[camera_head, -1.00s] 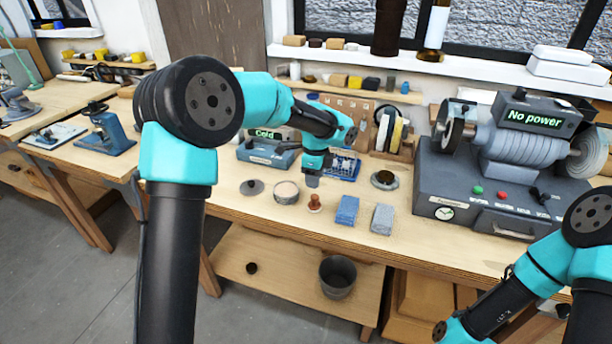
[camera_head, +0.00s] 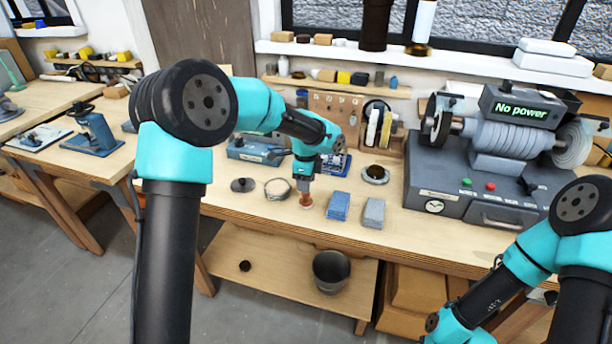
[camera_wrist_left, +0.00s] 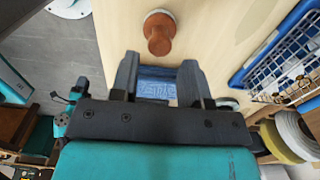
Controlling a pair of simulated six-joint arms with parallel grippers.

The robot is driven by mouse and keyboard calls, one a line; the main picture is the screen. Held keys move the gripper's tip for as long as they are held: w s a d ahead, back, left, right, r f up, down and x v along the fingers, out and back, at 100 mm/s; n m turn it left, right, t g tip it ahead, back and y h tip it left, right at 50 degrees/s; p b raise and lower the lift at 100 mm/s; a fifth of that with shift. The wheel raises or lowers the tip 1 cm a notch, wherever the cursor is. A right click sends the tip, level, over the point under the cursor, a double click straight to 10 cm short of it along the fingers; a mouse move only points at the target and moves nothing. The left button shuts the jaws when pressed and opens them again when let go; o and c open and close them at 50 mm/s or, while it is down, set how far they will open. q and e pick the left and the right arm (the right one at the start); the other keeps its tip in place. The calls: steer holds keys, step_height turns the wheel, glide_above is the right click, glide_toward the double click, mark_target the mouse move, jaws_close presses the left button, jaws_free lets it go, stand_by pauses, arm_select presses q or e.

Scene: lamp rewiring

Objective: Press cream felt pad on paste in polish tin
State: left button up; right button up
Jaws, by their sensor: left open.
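The felt pad (camera_head: 306,203) stands on the bench in the head view, its brown wooden knob up. In the left wrist view the knob (camera_wrist_left: 159,40) shows with the cream pad rim (camera_wrist_left: 158,13) at its far end. My left gripper (camera_head: 303,185) is directly above and close to the knob. In the wrist view my left gripper (camera_wrist_left: 158,65) is open, with the knob beyond the fingertips and nothing visibly clamped. The round polish tin (camera_head: 278,189) is open, just left of the pad; its contents are unclear. My right gripper is out of view.
A dark round lid (camera_head: 243,185) lies left of the tin. A blue block (camera_head: 338,206) and a grey-blue block (camera_head: 373,212) are right of the pad. The grinding machine (camera_head: 490,150) fills the bench's right side.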

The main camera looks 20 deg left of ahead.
arm_select(q)
steer(key=shift+f, duration=2.25)
steer(key=c, duration=0.6)
steer(key=shift+r, duration=2.5)
steer(key=shift+a, duration=0.1)
steer(key=w+a+r, duration=0.2)
steer(key=a+r, duration=0.2)
steer(key=a, duration=0.6)
steer(key=shift+a, duration=0.15)
steer(key=shift+w+r, duration=0.1)
